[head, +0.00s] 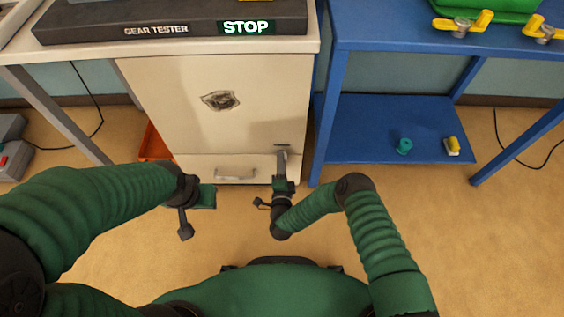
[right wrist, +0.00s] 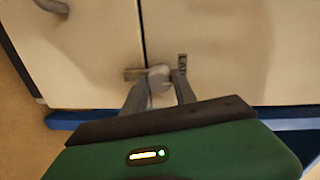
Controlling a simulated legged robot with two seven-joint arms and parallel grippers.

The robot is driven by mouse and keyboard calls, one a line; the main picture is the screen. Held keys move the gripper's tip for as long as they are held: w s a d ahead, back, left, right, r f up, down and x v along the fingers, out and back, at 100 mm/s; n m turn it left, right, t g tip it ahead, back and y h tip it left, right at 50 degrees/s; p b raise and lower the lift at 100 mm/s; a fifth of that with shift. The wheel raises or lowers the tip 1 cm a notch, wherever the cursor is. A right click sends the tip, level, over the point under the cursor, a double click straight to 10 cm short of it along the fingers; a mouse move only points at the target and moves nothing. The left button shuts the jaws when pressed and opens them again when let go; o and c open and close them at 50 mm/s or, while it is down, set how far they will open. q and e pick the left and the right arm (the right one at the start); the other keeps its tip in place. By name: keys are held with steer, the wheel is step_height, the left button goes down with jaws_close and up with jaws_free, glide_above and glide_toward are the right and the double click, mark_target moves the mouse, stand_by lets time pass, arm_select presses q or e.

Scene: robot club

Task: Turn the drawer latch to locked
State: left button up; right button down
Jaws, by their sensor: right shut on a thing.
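The cream cabinet has a low drawer (head: 208,166) with a grey bar handle (head: 235,175). The handle also shows at the top left of the right wrist view (right wrist: 52,5). The grey latch (right wrist: 159,74) has a rounded knob near the seam between drawer and cabinet. A short grey bar reaches left from it, across the seam. My right gripper (right wrist: 158,94) is shut on the latch knob, one finger on each side. In the head view my right gripper (head: 283,170) hides most of the latch.
A gear tester (head: 180,20) with a lit STOP sign sits on the cabinet top. A blue table (head: 385,45) with a lower shelf (head: 350,135) stands close on the right. An orange bin (head: 152,145) is left of the cabinet. The floor in front is clear.

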steer(key=shift+s+a+f, duration=0.15)
steer(key=shift+a+f, duration=0.05)
steer(key=shift+a, duration=0.05)
steer(key=c, duration=1.2)
jaws_free()
arm_select(q)
steer(key=shift+a+f, duration=0.1)
arm_select(e)
steer(key=shift+o, duration=1)
steer(key=shift+d, duration=0.1)
